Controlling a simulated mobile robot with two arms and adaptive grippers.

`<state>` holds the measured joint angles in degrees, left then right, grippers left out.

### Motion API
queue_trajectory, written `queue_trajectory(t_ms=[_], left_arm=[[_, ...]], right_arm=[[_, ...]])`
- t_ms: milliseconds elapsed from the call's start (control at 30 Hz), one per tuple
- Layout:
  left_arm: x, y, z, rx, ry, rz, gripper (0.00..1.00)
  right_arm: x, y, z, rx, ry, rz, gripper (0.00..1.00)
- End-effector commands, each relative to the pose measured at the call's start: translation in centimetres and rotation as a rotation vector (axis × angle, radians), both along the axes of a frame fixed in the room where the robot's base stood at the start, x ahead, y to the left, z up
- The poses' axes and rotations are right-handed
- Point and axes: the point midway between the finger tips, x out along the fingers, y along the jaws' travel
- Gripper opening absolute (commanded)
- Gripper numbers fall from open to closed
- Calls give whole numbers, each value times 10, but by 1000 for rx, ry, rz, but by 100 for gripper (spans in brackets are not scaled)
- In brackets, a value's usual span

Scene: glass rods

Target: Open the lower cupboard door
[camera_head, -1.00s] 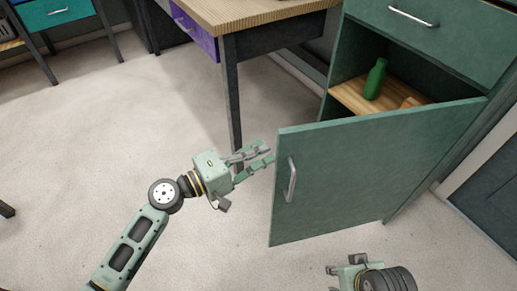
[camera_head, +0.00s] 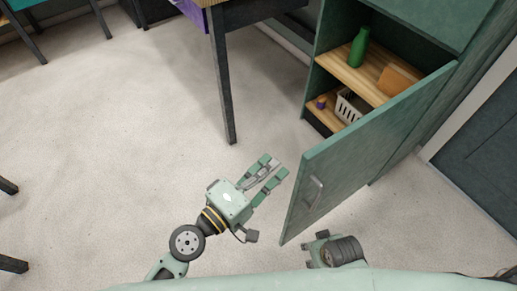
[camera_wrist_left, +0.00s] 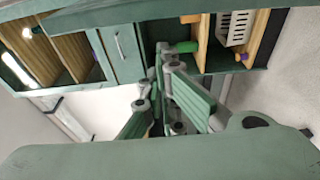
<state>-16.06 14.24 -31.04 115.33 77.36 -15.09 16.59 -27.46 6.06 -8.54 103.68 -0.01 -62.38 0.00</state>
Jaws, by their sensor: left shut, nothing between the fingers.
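The lower cupboard door (camera_head: 365,140) is green and stands swung well open, with its metal handle (camera_head: 312,193) on the face turned to the lower right. My left gripper (camera_head: 272,172) is shut and empty, just left of the door's free edge, with a small gap showing. In the left wrist view my left gripper's fingers (camera_wrist_left: 172,95) are in front of the cupboard, and a large green panel fills the bottom. My right gripper (camera_head: 318,246) is low in the head view, below the door handle; its fingers are too small to read.
Inside the cupboard, the upper shelf (camera_head: 345,74) holds a green bottle (camera_head: 359,47) and an orange-brown item (camera_head: 398,82). A white basket (camera_head: 349,106) and a small purple item (camera_head: 321,102) are on the lower shelf. A desk leg (camera_head: 222,90) stands left; the floor (camera_head: 110,150) is clear.

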Motion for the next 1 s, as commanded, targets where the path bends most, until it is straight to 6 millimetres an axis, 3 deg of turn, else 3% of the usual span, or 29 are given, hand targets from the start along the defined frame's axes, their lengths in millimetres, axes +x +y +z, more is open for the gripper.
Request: queue_trajectory(t_ms=[533,1000], left_arm=[[-9,0,0,1,-1,-1,0],[-41,35,-1,0,4,-1,0]], right_arm=[[0,0,0,0,0,-1,40],[0,0,0,0,1,0,40]])
